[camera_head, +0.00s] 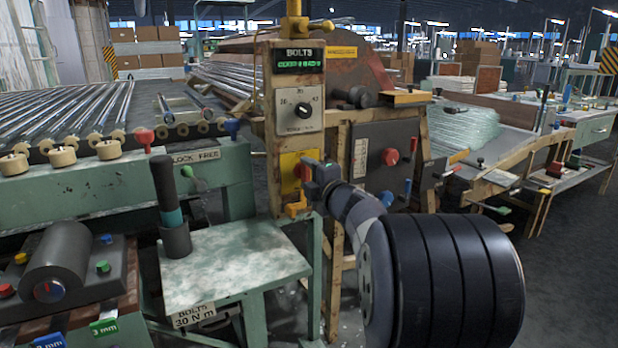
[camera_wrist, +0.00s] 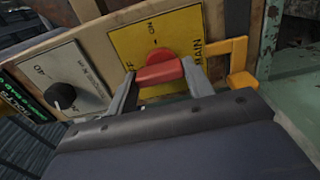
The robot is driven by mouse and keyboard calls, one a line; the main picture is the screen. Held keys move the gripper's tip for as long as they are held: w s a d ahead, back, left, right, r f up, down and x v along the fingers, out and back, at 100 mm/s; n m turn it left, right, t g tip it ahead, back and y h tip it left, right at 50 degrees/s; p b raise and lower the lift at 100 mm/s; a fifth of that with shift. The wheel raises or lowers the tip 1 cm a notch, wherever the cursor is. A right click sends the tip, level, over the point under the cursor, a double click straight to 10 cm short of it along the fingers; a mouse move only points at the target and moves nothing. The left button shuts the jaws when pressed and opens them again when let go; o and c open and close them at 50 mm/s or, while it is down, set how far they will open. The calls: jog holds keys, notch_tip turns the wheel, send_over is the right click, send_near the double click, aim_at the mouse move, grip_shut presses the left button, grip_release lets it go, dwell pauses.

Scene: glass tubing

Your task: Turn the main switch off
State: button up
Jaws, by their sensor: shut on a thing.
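The main switch is a red rotary handle (camera_wrist: 160,72) on a yellow plate (camera_wrist: 200,30) marked ON, OFF and MAIN in the wrist view. In the head view the red handle (camera_head: 301,171) shows on the yellow plate (camera_head: 288,160) low on the wooden post. My gripper (camera_wrist: 157,82) is shut on the red handle, with one finger on each side of it. In the head view my gripper (camera_head: 311,180) reaches the plate from the right and hides part of it. The far part of the handle and part of the OFF lettering are covered.
A yellow-orange bracket (camera_wrist: 238,65) stands close beside the plate. A grey dial panel (camera_head: 299,108) and a green BOLTS display (camera_head: 298,61) sit above. A dark box with a red knob (camera_head: 389,157) is to the right. A green-topped table (camera_head: 235,265) stands below left.

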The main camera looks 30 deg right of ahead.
jog(key=shift+f, duration=0.1)
jog(key=o, duration=1)
jog(key=shift+s, duration=0.1)
jog(key=s+p, duration=0.1)
jog(key=s, duration=0.4)
jog(key=s+p, duration=0.1)
jog(key=s, duration=0.4)
jog(key=shift+s+d+p, duration=0.2)
jog(key=shift+s+p, duration=0.1)
jog(key=shift+s, duration=0.05)
jog(key=shift+w, duration=0.1)
jog(key=w+b, duration=0.1)
jog(key=w, duration=0.4)
jog(key=w+b, duration=0.1)
jog(key=w, duration=0.4)
jog(key=shift+w+a+b, duration=0.2)
jog(key=shift+w+b, duration=0.15)
